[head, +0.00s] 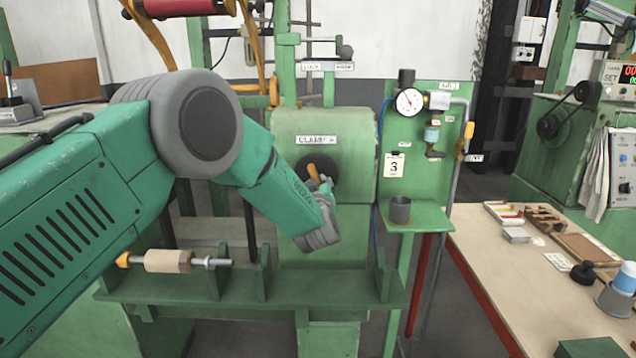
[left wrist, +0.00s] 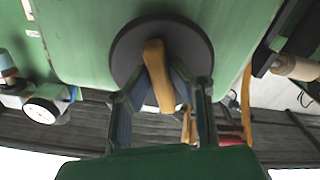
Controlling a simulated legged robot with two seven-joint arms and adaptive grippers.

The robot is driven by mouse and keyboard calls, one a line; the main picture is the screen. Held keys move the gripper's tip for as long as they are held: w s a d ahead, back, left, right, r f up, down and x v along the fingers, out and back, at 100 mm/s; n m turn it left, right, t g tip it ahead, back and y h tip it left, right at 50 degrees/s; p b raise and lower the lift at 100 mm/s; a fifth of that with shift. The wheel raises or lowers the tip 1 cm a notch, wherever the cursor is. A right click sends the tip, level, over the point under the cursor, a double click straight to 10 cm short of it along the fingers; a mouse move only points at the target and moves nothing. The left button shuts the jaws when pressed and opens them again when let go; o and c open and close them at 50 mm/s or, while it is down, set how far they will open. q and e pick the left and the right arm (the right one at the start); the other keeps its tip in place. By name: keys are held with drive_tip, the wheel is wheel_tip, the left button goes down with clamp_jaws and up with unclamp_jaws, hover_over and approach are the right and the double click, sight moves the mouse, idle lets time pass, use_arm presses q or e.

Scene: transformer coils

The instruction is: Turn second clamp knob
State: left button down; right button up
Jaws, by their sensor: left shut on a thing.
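The clamp knob is a dark round disc (head: 303,165) with an orange handle (head: 313,172), on the green housing (head: 345,190) under a label reading CLAMP. In the left wrist view the disc (left wrist: 195,42) fills the top centre, and its orange handle (left wrist: 157,75) stands slightly tilted. The gripper hides part of the disc in the head view. My right gripper is not in view.
A pressure gauge (head: 409,101) and a small shelf with a grey cup (head: 400,210) stand right of the housing. A wooden spool (head: 168,261) on a shaft lies along the green rail below. A workbench (head: 490,250) with parts is at the right.

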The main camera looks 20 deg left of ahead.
use_arm(q)
drive_tip(key=shift+s+f+m, duration=0.1)
drive_tip(key=shift+f+m, duration=0.3)
drive_tip(key=c, duration=1.5)
unclamp_jaws()
drive_tip(key=shift+w, duration=0.2)
drive_tip(key=shift+r, duration=0.1)
drive_tip(key=v, duration=1.2)
drive_tip(key=shift+d, duration=0.1)
